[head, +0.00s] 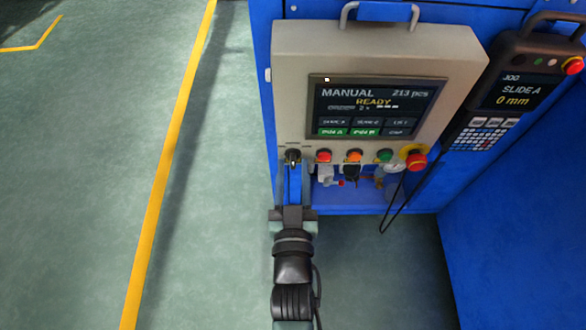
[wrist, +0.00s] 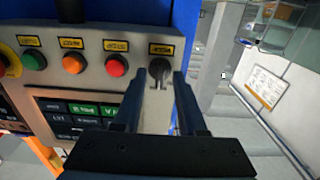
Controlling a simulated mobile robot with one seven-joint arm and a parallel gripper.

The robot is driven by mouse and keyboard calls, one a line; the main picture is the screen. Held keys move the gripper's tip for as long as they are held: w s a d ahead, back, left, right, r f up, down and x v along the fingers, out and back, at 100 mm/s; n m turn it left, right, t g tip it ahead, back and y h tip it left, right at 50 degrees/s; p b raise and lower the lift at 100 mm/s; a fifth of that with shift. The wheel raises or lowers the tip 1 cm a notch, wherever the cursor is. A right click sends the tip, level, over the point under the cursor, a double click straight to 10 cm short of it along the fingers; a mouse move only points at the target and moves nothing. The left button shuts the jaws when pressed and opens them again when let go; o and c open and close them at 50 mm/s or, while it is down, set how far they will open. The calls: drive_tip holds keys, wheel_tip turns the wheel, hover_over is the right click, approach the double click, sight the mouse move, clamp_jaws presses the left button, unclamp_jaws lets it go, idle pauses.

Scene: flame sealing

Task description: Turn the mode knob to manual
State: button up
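The black mode knob (head: 292,155) is at the left end of the control row on the beige panel, under the screen. In the wrist view, which shows the panel upside down, the knob (wrist: 159,68) lies below its yellow label. My gripper (head: 292,172) is just below and in front of the knob. In the wrist view the two fingers of my gripper (wrist: 159,78) are apart, with the knob between or just beyond their tips. Panel shows between them; contact cannot be told. The screen (head: 372,108) reads MANUAL and READY.
Right of the knob are a red button (head: 324,156), an orange button (head: 354,156), a green button (head: 385,156) and a red emergency stop (head: 415,160). A pendant (head: 510,90) hangs at the right with its cable. Open floor (head: 90,180) lies left.

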drive_tip(key=shift+s, duration=0.1)
drive_tip(key=s+p, duration=0.2)
drive_tip(key=s, duration=1)
drive_tip(key=shift+s+p, duration=0.35)
drive_tip(key=shift+p, duration=0.05)
drive_tip(key=shift+s, duration=0.1)
